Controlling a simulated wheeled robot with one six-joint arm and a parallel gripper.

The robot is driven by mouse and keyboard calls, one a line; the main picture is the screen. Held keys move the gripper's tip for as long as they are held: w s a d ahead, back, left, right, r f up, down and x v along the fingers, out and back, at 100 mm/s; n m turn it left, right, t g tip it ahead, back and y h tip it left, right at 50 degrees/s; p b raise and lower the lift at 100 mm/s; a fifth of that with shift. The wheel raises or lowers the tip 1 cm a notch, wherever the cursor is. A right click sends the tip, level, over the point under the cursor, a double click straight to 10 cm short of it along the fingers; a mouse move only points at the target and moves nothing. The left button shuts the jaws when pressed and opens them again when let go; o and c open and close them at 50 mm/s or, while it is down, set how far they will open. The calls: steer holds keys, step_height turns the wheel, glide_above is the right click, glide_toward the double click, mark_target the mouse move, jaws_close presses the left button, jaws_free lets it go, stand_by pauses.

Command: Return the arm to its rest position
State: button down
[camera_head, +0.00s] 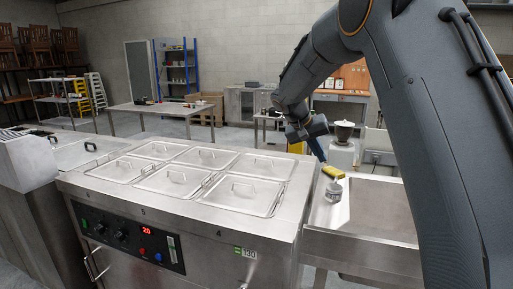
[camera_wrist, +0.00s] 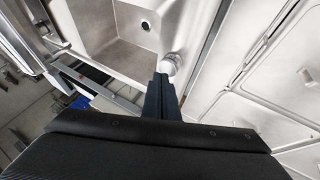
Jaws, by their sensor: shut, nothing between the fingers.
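My arm reaches in from the right of the head view and bends down to my gripper (camera_head: 320,158), which hangs above the strip between the steel counter and the sink. In the wrist view my gripper (camera_wrist: 162,78) is shut with nothing between its dark fingers. A small whitish jar-like item (camera_head: 334,190) stands on the sink's left ledge, below the gripper. In the wrist view a white round item (camera_wrist: 170,64) shows just beyond the fingertips; I cannot tell whether they touch. A yellow block (camera_head: 333,171) shows beside the fingertips in the head view.
A steel bain-marie (camera_head: 290,205) with several lidded pans fills the middle. The sink basin (camera_head: 375,205) lies to its right, and its drain (camera_wrist: 146,25) shows in the wrist view. Behind are a steel table (camera_head: 160,108), a blue shelf rack (camera_head: 187,66) and stacked chairs (camera_head: 40,45).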

steer(key=s+a+f+n+y, duration=0.15)
steer(key=s+f, duration=0.25)
steer(key=s, duration=0.8)
steer(key=s+f+n+y, duration=0.1)
steer(key=s+f+y, duration=0.3)
steer(key=s, duration=0.7)
steer(key=s+a+f+n+y, duration=0.1)
steer(key=s+f, duration=0.4)
steer(key=s, duration=0.7)
step_height(320, 180, down, 11)
steer(key=s+g+b, duration=0.1)
steer(key=g+b, duration=0.1)
steer(key=b, duration=0.8)
steer(key=shift+d+g, duration=0.15)
steer(key=shift+g, duration=0.25)
